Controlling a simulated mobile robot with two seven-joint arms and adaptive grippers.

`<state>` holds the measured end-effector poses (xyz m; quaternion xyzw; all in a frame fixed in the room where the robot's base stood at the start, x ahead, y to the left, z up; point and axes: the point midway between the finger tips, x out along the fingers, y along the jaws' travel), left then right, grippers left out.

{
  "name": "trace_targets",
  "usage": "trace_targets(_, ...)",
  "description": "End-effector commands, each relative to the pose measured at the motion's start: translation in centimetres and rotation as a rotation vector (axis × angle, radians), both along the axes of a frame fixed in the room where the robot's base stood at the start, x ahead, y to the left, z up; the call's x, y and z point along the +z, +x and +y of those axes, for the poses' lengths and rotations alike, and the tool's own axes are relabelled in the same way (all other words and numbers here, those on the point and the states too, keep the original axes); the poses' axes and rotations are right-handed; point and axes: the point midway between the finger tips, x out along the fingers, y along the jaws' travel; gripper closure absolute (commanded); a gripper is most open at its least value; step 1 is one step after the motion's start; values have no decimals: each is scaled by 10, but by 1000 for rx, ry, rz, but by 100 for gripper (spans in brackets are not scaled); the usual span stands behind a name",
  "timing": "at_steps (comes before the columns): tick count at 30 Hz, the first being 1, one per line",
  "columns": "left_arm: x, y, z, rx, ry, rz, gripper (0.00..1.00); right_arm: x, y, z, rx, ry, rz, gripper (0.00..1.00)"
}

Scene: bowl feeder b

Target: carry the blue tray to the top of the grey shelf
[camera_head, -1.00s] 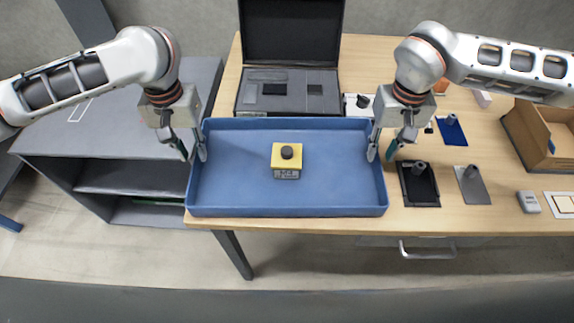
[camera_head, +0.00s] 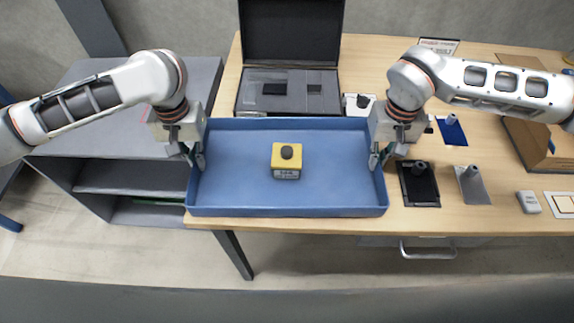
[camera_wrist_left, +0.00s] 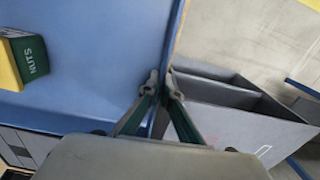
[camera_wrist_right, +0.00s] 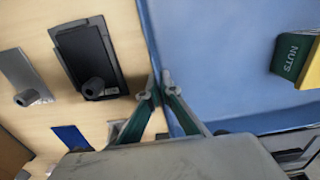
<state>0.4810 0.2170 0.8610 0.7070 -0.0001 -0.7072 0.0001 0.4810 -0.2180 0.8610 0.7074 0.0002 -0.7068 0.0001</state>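The blue tray (camera_head: 240,200) lies flat at the left end of the wooden table, with a yellow-topped box labelled nuts (camera_head: 286,160) in its middle. The box also shows in the left wrist view (camera_wrist_left: 22,62) and the right wrist view (camera_wrist_right: 294,58). My left gripper (camera_head: 197,162) is shut on the tray's left wall. My right gripper (camera_head: 378,162) is shut on its right wall. Both wrist views show the wall between the fingertips (camera_wrist_left: 161,86) (camera_wrist_right: 160,86). The grey shelf (camera_head: 115,130) stands left of the table; my left arm covers part of its top.
A dark open case (camera_head: 290,90) stands behind the tray. Right of the tray lie a black plate (camera_head: 419,186), a grey plate (camera_head: 472,185) and a blue plate (camera_head: 452,130). A cardboard box (camera_head: 545,145) is farther right. The visible shelf top looks bare.

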Motion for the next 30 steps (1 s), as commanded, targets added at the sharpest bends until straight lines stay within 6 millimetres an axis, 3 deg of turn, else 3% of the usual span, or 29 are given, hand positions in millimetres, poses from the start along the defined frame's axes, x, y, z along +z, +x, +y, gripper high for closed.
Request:
trace_targets(11, 5, 1, 0, 0, 0, -3, 100, 5, 1, 0, -1, 0, -2, 100)
trace_targets(30, 49, 1, 1, 1, 1, -6, 100, 49, 1, 0, -1, 0, -4, 100)
